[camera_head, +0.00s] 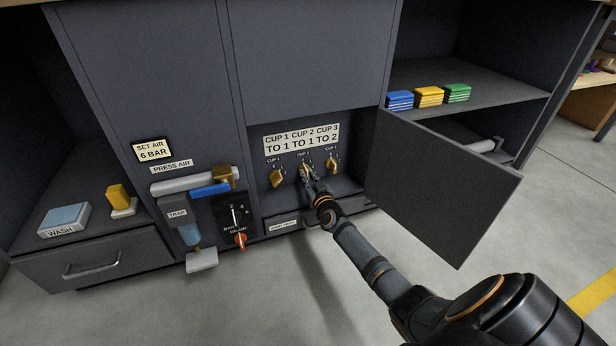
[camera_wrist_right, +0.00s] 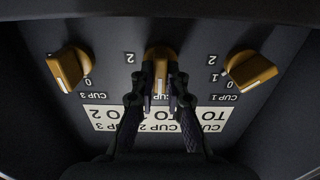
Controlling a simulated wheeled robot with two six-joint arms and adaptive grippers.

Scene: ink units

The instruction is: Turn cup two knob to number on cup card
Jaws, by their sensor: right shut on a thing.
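The cup two knob (camera_wrist_right: 160,56) is the ochre middle knob in the right wrist view, which shows the panel upside down. My right gripper (camera_wrist_right: 160,98) is shut on it, one dark finger on each side. Its white mark shows between the fingers, pointing down in that view; a 2 shows beside it, other numbers are hidden. In the head view my right gripper (camera_head: 308,176) reaches into the open compartment and covers most of this knob. The cup card (camera_head: 301,139) above the knobs reads CUP 1 TO 1, CUP 2 TO 1, CUP 3 TO 2. My left gripper is not in view.
The cup 1 knob (camera_head: 277,178) and cup 3 knob (camera_head: 332,162) stand close on either side. An open door (camera_head: 440,188) hangs right of my arm. An air unit (camera_head: 192,185) and red-handled valve panel (camera_head: 234,215) are at left.

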